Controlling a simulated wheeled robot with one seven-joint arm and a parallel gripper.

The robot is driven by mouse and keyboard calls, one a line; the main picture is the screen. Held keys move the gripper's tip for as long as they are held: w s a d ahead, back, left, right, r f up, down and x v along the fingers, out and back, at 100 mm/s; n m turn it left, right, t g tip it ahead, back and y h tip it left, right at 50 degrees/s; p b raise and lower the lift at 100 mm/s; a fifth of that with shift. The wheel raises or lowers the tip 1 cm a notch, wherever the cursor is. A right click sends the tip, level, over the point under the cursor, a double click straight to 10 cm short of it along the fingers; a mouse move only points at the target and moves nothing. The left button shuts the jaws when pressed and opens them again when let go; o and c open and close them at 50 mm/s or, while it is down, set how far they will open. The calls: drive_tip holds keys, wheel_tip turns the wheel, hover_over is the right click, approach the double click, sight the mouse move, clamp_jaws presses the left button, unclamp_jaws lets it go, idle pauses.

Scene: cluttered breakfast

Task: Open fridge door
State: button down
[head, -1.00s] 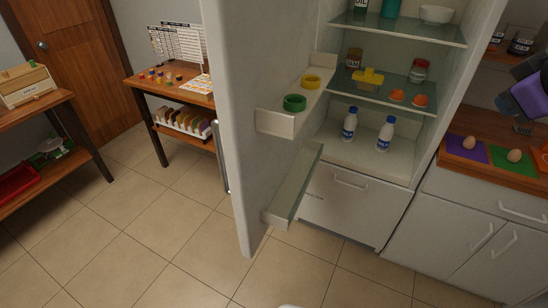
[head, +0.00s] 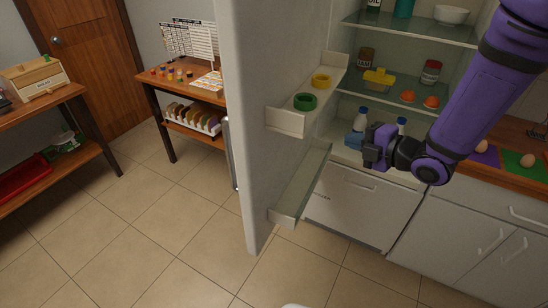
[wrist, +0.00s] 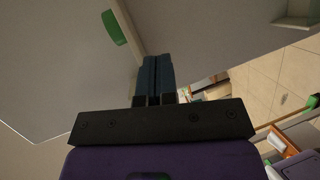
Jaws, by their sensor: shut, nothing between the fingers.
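The white fridge door (head: 238,130) stands wide open in the head view, swung out to the left of the fridge. Its vertical metal handle (head: 231,150) is on the door's left, outer side. Two door shelves (head: 288,122) face the fridge interior. My gripper (head: 358,144) is shut and empty, in front of the fridge opening, right of the door and apart from it. In the wrist view the blue fingers (wrist: 155,72) are closed together, pointing toward a pale surface.
The fridge shelves (head: 400,100) hold jars, a yellow item, orange pieces and a white bowl (head: 450,15). A green ring (head: 305,102) and yellow ring (head: 321,80) sit on the door shelf. A wooden table (head: 190,85) stands behind the door. The tiled floor (head: 150,230) at left is clear.

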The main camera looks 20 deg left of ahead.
drive_tip(key=s+a+f+n+g+y, duration=0.4)
drive_tip(key=s+a+f+n+y, duration=0.1)
drive_tip(key=s+f, duration=0.15)
approach(265, 155)
drive_tip(key=a, duration=0.3)
drive_tip(key=w+a, duration=0.1)
drive_tip(key=a, duration=0.3)
drive_tip(key=shift+w+a+r, duration=0.15)
drive_tip(key=shift+w+a, duration=0.05)
drive_tip(key=shift+w, duration=0.05)
drive_tip(key=a+m+t, duration=0.1)
drive_tip(key=a, duration=0.3)
drive_tip(key=w+a+m+t+h, duration=0.1)
drive_tip(key=a, duration=0.4)
drive_tip(key=w+a+m+t, duration=0.1)
drive_tip(key=a+t, duration=0.1)
drive_tip(key=a, duration=0.2)
drive_tip(key=shift+w+a+h, duration=0.25)
drive_tip(key=shift+h, duration=0.15)
